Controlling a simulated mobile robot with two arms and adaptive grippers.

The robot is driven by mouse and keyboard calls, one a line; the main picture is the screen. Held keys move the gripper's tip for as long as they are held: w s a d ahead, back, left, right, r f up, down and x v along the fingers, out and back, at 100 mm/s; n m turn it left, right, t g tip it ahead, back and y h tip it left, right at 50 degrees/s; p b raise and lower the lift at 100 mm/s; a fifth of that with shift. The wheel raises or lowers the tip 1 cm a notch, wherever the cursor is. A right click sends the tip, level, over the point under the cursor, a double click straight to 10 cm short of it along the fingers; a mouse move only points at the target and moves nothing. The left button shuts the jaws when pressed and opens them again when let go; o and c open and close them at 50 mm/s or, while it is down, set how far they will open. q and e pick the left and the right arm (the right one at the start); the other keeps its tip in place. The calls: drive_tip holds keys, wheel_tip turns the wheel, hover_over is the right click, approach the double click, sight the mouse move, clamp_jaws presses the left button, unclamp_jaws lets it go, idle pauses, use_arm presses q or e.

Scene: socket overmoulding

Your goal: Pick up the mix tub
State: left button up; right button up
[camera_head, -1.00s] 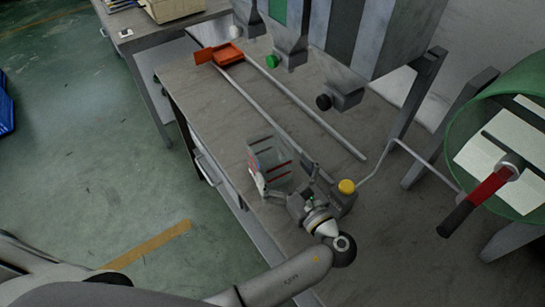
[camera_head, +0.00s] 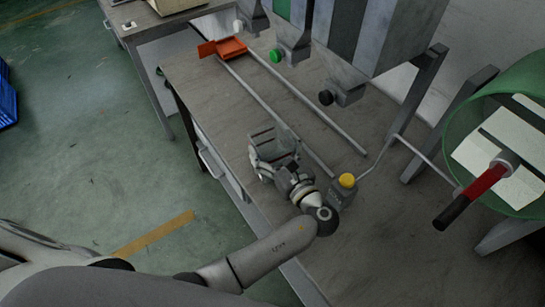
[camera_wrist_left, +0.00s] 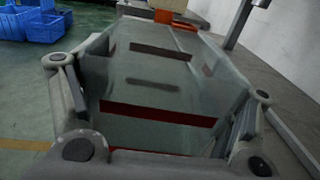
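The mix tub (camera_head: 263,139) is a clear, see-through box near the left edge of the grey workbench. In the left wrist view the mix tub (camera_wrist_left: 160,70) fills the space between the fingers, with dark bands and a red stripe on it. My left gripper (camera_head: 273,152) has one finger on each side of the tub, and both appear to press on its walls. In the left wrist view the left gripper (camera_wrist_left: 160,115) frames the tub from both sides. I cannot tell whether the tub's base touches the bench. My right gripper is out of view.
The workbench (camera_head: 205,95) also bears two long thin rods, an orange scoop-like piece (camera_head: 232,47) and a grey box with a yellow button (camera_head: 347,181). Hoppers with nozzles (camera_head: 340,92) hang above. A green drum (camera_head: 470,125) with a red handle stands right.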

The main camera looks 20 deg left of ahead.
use_arm(q)
drive_tip(key=shift+c, duration=1.2)
